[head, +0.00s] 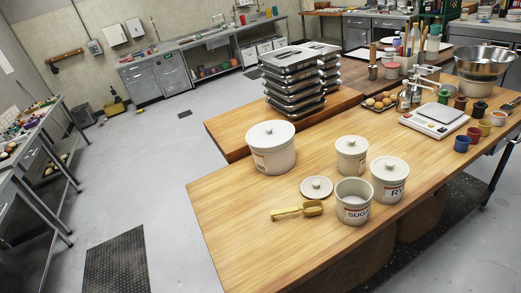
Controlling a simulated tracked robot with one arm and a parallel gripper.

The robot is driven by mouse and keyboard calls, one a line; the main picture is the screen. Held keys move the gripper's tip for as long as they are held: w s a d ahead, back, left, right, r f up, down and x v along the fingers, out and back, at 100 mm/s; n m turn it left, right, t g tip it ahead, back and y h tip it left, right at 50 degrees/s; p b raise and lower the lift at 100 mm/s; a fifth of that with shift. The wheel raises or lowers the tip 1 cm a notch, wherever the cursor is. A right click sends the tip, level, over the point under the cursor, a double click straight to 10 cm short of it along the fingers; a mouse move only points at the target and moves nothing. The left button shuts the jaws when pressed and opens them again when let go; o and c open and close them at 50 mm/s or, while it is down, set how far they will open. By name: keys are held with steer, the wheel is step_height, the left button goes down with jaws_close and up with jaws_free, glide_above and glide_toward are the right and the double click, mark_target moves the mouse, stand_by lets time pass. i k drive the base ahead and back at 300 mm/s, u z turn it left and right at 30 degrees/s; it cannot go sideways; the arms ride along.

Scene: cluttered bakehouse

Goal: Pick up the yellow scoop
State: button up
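The yellow scoop (304,209) lies on the near wooden table (240,226). Its handle points left and its bowl is at the right, beside an open white sugar canister (353,203). A loose white lid (316,187) lies just behind the scoop. My gripper is not visible in the head view, so its state and its place relative to the scoop do not show.
Lidded white canisters stand behind the scoop (272,150) and to its right (389,182). Stacked metal trays (294,88) stand farther back. A white scale (434,122) and several cups are at the right. The tabletop left of the scoop is clear. Grey floor (165,165) is open at the left.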

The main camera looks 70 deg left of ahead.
mark_target(312, 207)
steer(key=u, duration=1.4)
steer(key=i, duration=1)
